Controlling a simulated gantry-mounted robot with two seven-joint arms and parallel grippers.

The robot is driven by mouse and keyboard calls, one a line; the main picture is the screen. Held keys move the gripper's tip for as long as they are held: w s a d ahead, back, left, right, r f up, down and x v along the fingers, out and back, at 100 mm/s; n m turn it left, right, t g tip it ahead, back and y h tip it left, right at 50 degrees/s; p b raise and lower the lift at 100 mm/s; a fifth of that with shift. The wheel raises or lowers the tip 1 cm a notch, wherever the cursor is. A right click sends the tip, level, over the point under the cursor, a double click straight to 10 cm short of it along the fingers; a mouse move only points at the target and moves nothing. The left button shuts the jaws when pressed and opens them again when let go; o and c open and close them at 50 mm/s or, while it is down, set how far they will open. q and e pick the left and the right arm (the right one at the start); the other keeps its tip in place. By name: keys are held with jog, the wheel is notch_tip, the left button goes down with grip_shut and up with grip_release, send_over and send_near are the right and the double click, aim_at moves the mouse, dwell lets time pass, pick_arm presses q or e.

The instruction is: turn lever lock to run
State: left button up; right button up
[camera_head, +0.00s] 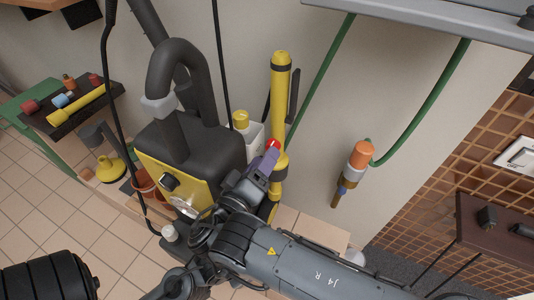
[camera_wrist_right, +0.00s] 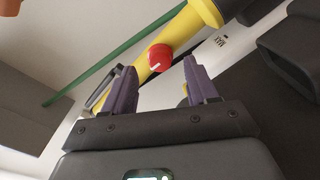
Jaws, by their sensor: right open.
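A small red round part with a white mark (camera_wrist_right: 160,57) sits on a yellow tube (camera_wrist_right: 180,30) in the right wrist view. It looks like the lever lock; its setting cannot be read. In the head view the red part (camera_head: 272,145) shows beside the upright yellow tube (camera_head: 280,85). My right gripper (camera_wrist_right: 160,84) is open, its two purple fingers apart. The red part appears between and beyond the fingertips, with nothing held. In the head view the right gripper (camera_head: 264,160) is close to the red part and partly covers the lower tube. My left gripper is out of view.
A black and yellow machine with a thick hose (camera_head: 195,140) stands left of the tube. A white bottle with a yellow cap (camera_head: 241,121) is close behind my gripper. An orange-topped fitting (camera_head: 361,154) with a green hose hangs at the right.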

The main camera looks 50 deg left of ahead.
jog(key=v, duration=0.8)
jog(key=shift+r, duration=0.15)
